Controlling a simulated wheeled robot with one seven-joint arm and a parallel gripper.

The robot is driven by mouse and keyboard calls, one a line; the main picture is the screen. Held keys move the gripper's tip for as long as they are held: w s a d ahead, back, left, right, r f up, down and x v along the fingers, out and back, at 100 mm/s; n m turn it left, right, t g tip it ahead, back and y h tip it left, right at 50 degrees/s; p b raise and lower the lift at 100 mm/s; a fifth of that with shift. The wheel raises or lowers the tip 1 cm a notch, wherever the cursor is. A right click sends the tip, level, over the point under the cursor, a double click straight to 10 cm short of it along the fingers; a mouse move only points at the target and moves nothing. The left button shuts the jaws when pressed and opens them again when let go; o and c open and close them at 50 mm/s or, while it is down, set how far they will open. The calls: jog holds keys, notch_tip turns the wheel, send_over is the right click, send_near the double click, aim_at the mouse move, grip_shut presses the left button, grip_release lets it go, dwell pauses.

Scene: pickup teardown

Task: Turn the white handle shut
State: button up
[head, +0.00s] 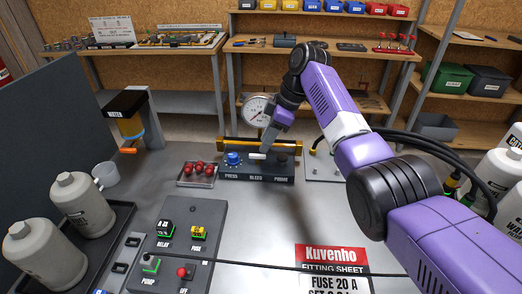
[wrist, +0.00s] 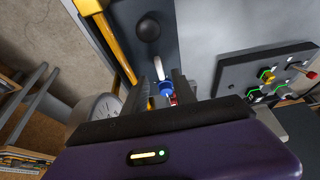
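The white handle (head: 257,156) is on a dark panel (head: 262,178) labelled PRESS, BLEED and PURGE, at the BLEED position. In the head view it lies roughly level. In the wrist view the white handle (wrist: 147,52) shows as a pale bar just beyond my fingertips. My gripper (head: 268,146) points down over the panel, close to the handle. In the wrist view my gripper (wrist: 167,76) is open, with a gap between its dark fingers. I cannot tell whether a finger touches the handle.
A blue knob (head: 232,158) is left of the handle and a dark round knob (head: 281,158) right of it. A yellow bar (head: 230,143) and a gauge (head: 258,109) stand behind. A tray of red balls (head: 197,172) is at left. The table front holds a switch panel (head: 190,225).

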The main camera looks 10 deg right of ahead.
aim_at(258, 154)
jog(key=shift+x, duration=2.25)
grip_shut()
